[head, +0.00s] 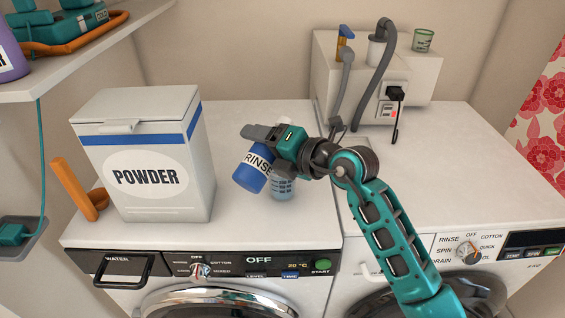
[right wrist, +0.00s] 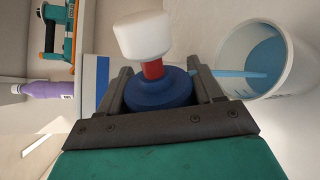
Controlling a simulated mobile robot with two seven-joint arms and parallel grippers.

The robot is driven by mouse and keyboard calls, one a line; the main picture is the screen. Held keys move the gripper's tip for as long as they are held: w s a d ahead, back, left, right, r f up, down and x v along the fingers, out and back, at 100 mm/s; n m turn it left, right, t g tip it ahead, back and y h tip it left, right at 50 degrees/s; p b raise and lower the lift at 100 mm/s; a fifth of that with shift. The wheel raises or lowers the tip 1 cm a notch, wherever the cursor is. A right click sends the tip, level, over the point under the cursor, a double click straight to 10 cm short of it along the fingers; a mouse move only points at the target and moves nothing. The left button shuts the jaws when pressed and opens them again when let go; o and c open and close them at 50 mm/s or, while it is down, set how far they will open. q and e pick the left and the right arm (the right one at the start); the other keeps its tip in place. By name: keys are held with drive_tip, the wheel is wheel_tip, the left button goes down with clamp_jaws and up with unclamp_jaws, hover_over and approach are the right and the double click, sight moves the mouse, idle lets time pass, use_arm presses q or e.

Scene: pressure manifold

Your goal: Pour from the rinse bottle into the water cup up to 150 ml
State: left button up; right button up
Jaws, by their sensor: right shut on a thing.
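My right gripper (head: 268,136) is shut on the blue rinse bottle (head: 252,178) and holds it tilted above the left washer's top. The bottle's white cap (right wrist: 143,37), red neck and blue shoulder show between the fingers in the right wrist view. The water cup (head: 283,188), clear with blue marks, stands just right of the bottle, partly hidden by the gripper. In the right wrist view the cup (right wrist: 301,77) is open and holds blue liquid; a pale blue streak crosses its near side, and I cannot tell whether it is a stream. The level against the marks is unreadable. My left gripper is not seen.
A white powder box (head: 150,155) stands left of the bottle, with an orange scoop (head: 78,190) beside it. The right washer's top is mostly clear.

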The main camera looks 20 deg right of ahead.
drive_tip(key=shift+r+m, duration=0.15)
drive_tip(key=shift+m, duration=0.25)
idle(1.3)
drive_tip(key=shift+w+d, duration=0.15)
idle(0.3)
